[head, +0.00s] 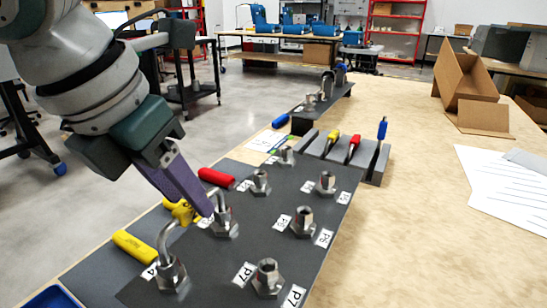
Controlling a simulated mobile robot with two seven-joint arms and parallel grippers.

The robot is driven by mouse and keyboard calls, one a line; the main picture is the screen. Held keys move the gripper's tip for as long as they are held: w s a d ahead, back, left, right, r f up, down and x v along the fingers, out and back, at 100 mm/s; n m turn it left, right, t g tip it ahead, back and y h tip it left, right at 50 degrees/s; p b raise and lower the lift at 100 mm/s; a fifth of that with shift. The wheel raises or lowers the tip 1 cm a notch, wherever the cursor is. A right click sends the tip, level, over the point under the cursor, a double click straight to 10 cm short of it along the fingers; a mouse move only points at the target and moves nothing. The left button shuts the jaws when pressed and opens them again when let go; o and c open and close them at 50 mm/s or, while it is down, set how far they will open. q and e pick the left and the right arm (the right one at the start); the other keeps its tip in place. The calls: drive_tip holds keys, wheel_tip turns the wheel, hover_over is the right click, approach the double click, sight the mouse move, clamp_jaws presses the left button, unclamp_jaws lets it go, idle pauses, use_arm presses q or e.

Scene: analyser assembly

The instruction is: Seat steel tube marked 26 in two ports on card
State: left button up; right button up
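A bent steel tube (163,240) with a yellow piece (182,211) at its middle arches over the dark card (215,272). Its near end goes down to the hex port (171,276) at the front left. Its far end goes down to another port (224,222) behind it. I cannot tell how deep either end sits, and no number on the tube is readable. My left gripper (200,209) reaches down to the tube, its purple finger beside the yellow piece. The other finger is hidden, so its grip is unclear. My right gripper is not in view.
Several other hex ports, such as one with a P7 label (267,279), stand on the card. A tool rack (376,162) stands behind.

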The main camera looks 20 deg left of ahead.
use_arm(q)
drive_tip(key=shift+o, duration=0.5)
drive_tip(key=p+v, duration=0.3)
drive_tip(key=v, duration=0.7)
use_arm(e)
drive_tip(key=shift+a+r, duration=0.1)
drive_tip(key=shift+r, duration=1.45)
